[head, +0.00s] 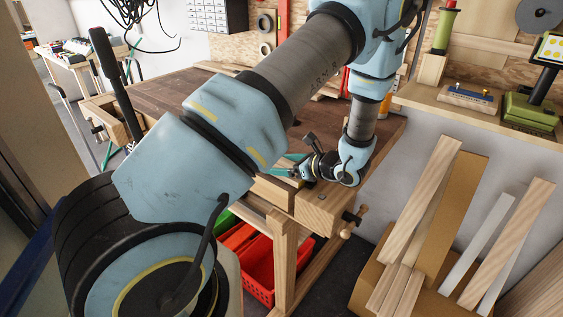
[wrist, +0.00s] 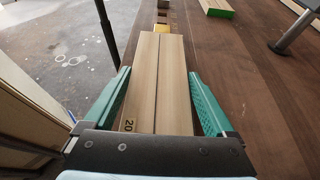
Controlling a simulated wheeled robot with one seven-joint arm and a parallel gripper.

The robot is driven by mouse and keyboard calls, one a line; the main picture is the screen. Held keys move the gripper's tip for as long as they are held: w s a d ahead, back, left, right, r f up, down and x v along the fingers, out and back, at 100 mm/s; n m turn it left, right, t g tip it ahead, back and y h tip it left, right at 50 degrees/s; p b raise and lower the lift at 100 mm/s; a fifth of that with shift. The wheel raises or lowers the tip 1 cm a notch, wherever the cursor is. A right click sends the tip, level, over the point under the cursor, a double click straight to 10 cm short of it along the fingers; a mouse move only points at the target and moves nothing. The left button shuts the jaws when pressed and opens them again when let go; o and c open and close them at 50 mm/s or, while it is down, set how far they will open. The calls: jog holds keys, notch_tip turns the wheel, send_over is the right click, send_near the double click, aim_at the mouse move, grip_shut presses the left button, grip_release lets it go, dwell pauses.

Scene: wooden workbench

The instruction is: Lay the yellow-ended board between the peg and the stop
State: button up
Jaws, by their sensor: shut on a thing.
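My gripper (wrist: 158,74) has its two green fingers on either side of pale wood with a dark lengthwise line (wrist: 172,85). It is shut on this wood; I cannot tell whether it is one grooved board or two strips side by side. A "20" mark shows near the gripper. Past its far end is a small yellow patch (wrist: 161,28), with brown wood beyond it; whether the yellow belongs to the held piece is unclear. In the head view my gripper (head: 290,163) is low at the bench's near right end, largely hidden by my arm. Peg and stop cannot be told apart surely.
The dark bench top (wrist: 245,90) is mostly clear to the right. A green-ended board (wrist: 218,9) and a grey metal clamp or holdfast (wrist: 292,36) lie farther off. A dark upright bar (wrist: 107,30) stands left. Boards lean (head: 440,205) right of the bench; a red crate (head: 258,268) is below.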

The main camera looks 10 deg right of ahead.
jog(key=o, duration=1.2)
jog(key=shift+f, duration=0.1)
jog(key=shift+c, duration=0.2)
